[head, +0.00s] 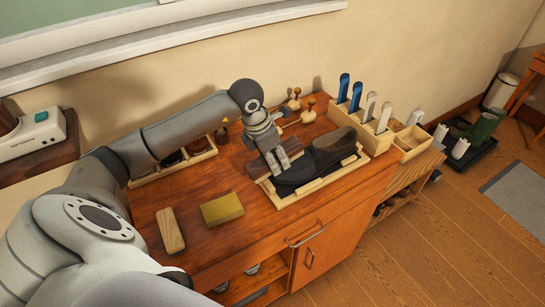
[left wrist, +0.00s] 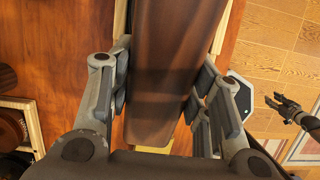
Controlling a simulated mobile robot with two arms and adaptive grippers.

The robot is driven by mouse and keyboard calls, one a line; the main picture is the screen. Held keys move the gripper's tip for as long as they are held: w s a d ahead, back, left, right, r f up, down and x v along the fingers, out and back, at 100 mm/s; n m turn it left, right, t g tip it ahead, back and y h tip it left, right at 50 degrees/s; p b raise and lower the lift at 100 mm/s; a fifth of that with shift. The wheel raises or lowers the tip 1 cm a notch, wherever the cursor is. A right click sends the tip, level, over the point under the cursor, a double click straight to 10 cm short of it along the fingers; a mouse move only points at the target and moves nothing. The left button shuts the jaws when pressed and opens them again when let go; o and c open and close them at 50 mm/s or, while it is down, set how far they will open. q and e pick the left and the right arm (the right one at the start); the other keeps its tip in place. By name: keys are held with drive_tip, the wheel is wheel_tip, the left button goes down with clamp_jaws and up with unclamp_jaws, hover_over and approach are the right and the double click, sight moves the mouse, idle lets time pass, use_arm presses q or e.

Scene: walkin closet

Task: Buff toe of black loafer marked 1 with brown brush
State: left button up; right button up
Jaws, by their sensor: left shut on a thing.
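A black loafer (head: 325,157) lies in a shallow light-wood tray (head: 318,186), its toe toward the lower left and its opening toward the upper right. I cannot read a mark on it. My left gripper (head: 275,160) is shut on a brown brush (head: 256,167) at the left side of the toe. In the left wrist view the brush (left wrist: 165,60) fills the space between the fingers and hides the shoe. I cannot tell whether it touches the toe. My right gripper (left wrist: 283,102) shows small in the left wrist view, open and empty above the floor.
A wooden block (head: 170,231) and a yellow sponge (head: 222,209) lie at the front left of the wooden cabinet top. A wooden holder (head: 362,130) with blue and white handled items stands behind the loafer. Small knobbed items (head: 308,112) stand near the wall.

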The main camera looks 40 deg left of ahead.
use_arm(q)
drive_tip(key=shift+w+f+b, duration=0.15)
drive_tip(key=shift+f+b, duration=0.25)
drive_tip(key=shift+f, duration=0.15)
drive_tip(key=shift+d+f, duration=0.1)
drive_tip(key=shift+f, duration=0.1)
drive_tip(key=shift+w+f+b, duration=0.1)
drive_tip(key=shift+f+b, duration=0.25)
drive_tip(key=shift+b, duration=0.25)
idle(0.5)
idle(0.5)
